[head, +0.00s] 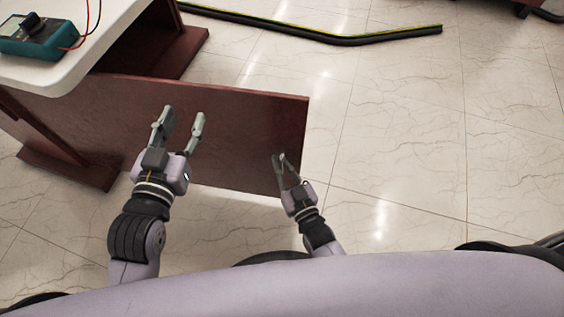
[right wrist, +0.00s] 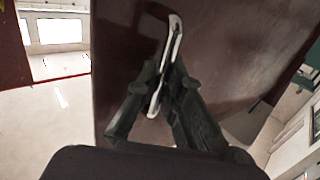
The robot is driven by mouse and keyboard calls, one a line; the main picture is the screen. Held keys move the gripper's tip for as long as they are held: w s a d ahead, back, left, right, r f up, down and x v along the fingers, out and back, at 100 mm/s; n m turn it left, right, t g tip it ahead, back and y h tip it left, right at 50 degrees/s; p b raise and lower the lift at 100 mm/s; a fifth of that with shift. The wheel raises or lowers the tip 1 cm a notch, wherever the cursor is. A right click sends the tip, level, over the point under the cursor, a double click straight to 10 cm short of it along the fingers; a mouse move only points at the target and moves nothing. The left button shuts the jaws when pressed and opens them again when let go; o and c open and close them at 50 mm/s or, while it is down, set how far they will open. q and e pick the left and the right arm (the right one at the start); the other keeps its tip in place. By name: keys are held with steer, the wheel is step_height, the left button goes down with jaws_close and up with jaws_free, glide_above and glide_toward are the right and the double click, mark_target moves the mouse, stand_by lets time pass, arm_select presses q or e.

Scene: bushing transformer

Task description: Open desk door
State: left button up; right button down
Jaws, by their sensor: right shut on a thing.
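The dark red-brown desk door (head: 250,125) stands swung out to the right of the desk, with a gap of floor behind its free end. My right gripper (head: 280,158) is near the door's free right end. In the right wrist view my right gripper (right wrist: 165,88) is shut on the silver door handle (right wrist: 174,40), with the door panel (right wrist: 118,60) behind it. The handle is mostly hidden by the fingers in the head view. My left gripper (head: 183,116) is open and empty, in front of the middle of the door.
The desk's white top (head: 90,62) is at the upper left, with a teal meter (head: 38,38) and its leads on it. A black and yellow cable strip (head: 330,37) lies on the floor at the back. The tiled floor (head: 430,150) right of the door is clear.

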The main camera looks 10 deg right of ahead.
steer(key=shift+d, duration=0.1)
steer(key=c, duration=2)
jaws_free()
steer(key=shift+o, duration=0.2)
steer(key=shift+s, duration=0.1)
steer(key=v, duration=1.1)
steer(key=shift+s+d, duration=0.15)
steer(key=shift+s, duration=0.25)
